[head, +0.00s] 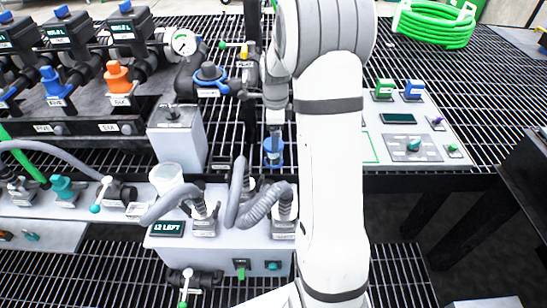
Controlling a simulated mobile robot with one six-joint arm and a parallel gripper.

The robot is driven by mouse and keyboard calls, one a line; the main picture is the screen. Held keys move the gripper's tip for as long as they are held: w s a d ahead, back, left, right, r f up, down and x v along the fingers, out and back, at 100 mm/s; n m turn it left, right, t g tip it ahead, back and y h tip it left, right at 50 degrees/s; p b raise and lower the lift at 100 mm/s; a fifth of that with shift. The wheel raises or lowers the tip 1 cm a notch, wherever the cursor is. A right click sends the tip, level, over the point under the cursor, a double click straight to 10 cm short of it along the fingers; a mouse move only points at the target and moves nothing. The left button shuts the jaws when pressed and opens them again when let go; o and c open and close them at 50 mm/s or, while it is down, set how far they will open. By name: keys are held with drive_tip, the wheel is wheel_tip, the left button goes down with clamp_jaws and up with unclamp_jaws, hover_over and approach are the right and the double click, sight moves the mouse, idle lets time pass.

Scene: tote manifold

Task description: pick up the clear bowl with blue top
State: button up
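A small blue-topped, round piece (273,149), which looks like the clear bowl with blue top, stands just left of my white arm, behind the grey hoses. Its lower part is pale; detail is too small to be sure it is clear. The end of my arm, with my gripper (275,126), hangs down directly above it. The fingers are small and dark here, and I cannot tell whether they touch the blue piece or how far they are open. My arm hides the area to the right.
Grey hoses (262,205) curve up in front, from the "L2 LEFT" box (220,242). A translucent cup (166,177) and a grey box (177,135) stand left. Valves with blue and orange knobs (118,76) fill the upper left.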

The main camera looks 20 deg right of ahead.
drive_tip(key=f+b, duration=0.1)
drive_tip(key=f, duration=0.1)
drive_tip(key=f+b, duration=0.1)
drive_tip(key=f, duration=0.1)
drive_tip(key=f+b, duration=0.1)
drive_tip(key=f, duration=0.2)
drive_tip(key=shift+s+a, duration=0.15)
drive_tip(key=shift+a, duration=0.2)
drive_tip(key=shift+c, duration=0.4)
drive_tip(key=shift+r, duration=0.1)
drive_tip(key=c, duration=1)
